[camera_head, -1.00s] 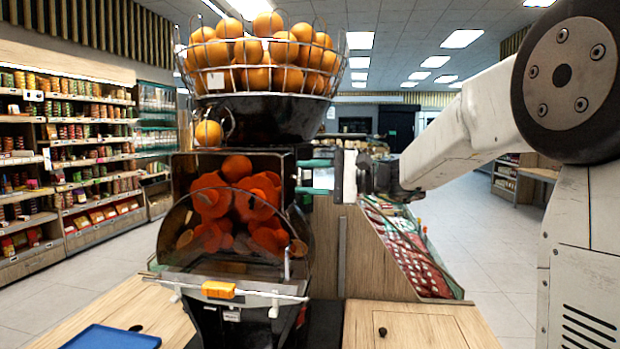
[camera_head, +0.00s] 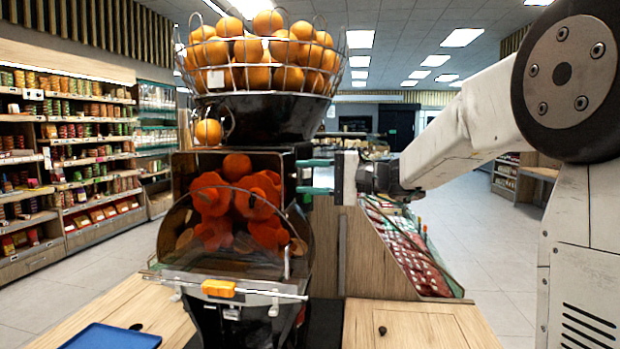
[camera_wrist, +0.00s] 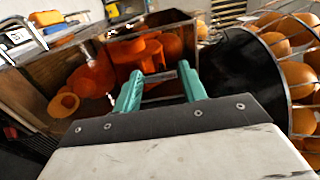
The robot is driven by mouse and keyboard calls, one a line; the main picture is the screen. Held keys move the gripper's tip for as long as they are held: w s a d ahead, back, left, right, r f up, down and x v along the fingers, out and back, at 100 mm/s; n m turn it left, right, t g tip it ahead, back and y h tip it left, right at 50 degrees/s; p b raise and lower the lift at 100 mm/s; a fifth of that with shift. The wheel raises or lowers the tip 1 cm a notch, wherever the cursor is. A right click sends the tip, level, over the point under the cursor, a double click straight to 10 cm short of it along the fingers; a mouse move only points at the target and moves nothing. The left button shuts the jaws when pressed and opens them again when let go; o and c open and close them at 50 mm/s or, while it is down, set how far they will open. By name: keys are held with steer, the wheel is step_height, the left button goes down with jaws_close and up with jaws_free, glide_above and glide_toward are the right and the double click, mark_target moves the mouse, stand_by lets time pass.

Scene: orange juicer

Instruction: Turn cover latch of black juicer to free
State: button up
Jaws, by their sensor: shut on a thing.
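The black juicer (camera_head: 262,118) stands in the middle of the head view, with a wire basket of oranges on top. Its clear, curved front cover (camera_head: 228,262) has an orange handle (camera_head: 218,288) at its lower edge. My gripper (camera_head: 302,176) is at the juicer's right side, level with the front chamber. In the wrist view my gripper's green fingertips (camera_wrist: 158,77) lie on either side of a thin metal bar, which looks like the cover latch (camera_wrist: 160,77). The fingers are shut on it. The fingertips partly hide its ends.
A blue tray (camera_head: 110,338) lies on the wooden counter (camera_head: 420,322) at the lower left. A slanted display of red packs (camera_head: 405,245) stands behind my gripper on the right. Shelves line the left wall. The floor at right is open.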

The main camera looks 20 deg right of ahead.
steer(key=o, duration=1)
steer(key=v, duration=0.8)
